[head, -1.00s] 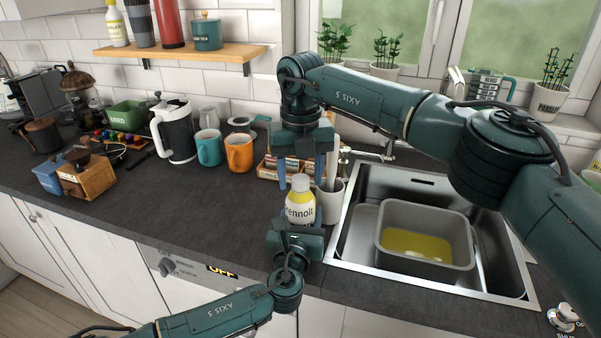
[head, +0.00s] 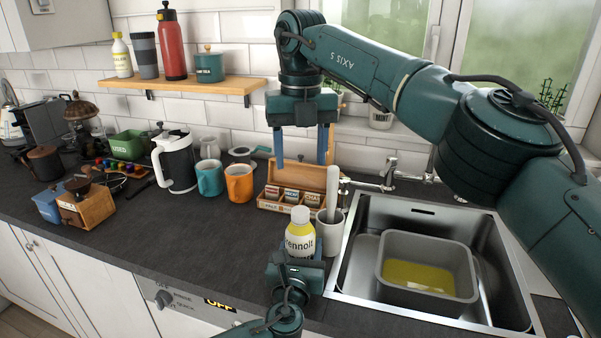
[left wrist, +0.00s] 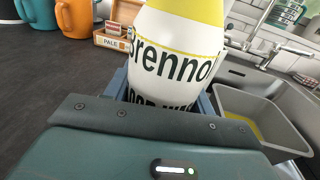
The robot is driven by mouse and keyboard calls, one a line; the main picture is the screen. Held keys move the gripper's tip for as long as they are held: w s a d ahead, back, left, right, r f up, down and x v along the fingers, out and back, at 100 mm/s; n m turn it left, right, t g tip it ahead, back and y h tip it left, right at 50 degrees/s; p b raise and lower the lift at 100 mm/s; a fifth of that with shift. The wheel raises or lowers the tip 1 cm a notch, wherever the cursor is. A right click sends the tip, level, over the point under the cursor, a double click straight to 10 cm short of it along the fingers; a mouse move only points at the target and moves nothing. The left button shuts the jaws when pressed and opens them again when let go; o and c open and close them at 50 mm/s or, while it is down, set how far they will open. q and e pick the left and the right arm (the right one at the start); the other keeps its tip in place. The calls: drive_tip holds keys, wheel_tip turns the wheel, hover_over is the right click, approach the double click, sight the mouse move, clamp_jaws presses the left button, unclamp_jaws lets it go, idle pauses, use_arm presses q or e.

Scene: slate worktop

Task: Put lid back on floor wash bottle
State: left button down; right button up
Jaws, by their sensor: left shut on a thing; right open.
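The floor wash bottle (head: 300,241), white with a yellow band and black lettering, stands upright on the worktop left of the sink. A white lid (head: 300,213) sits on its neck; how tightly it is seated cannot be told. My left gripper (head: 301,247) is shut around the lower part of the bottle from the front. In the left wrist view the bottle (left wrist: 178,55) fills the space between the blue fingers, and its top is cut off. My right gripper (head: 302,160) is open and empty, pointing down above the bottle and apart from it.
A grey mortar with pestle (head: 330,232) stands close right of the bottle, with the sink (head: 345,275) beyond. An open tea box (head: 300,205) is behind. Orange (head: 239,184) and teal (head: 209,179) mugs stand at back left. The worktop left of the bottle is clear.

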drive_tip(key=shift+r, duration=0.3)
use_arm(q)
drive_tip(key=shift+c, duration=2.2)
unclamp_jaws()
drive_tip(key=s+a, duration=0.2)
drive_tip(key=s, duration=1.1)
use_arm(e)
drive_tip(key=shift+f, duration=0.25)
use_arm(q)
drive_tip(key=shift+s, duration=0.1)
use_arm(e)
drive_tip(key=shift+s, duration=0.1)
